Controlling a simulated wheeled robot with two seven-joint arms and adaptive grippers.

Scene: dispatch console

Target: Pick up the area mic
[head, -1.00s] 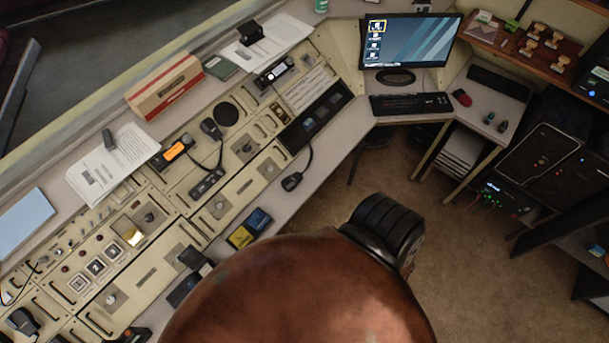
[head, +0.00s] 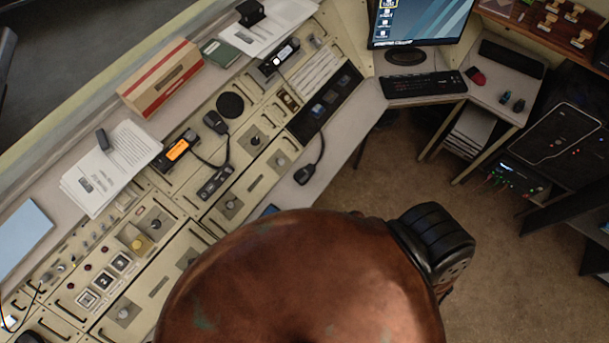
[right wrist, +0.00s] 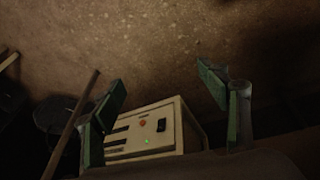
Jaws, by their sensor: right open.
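Two handheld mics show in the head view, and I cannot tell which is the area mic. One black mic (head: 215,122) lies on the console beside a radio, with a cord running to a black unit (head: 215,183). Another black mic (head: 305,174) hangs on a cord at the console's front edge. My right gripper (right wrist: 160,80) shows only in the right wrist view. Its green-padded fingers are wide apart and hold nothing. It faces the brown floor, with no mic in that view. My left gripper is not in view.
A cardboard box (head: 160,78) and papers (head: 110,165) lie along the ledge. A beige switch box (right wrist: 145,128) is beyond my right fingers.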

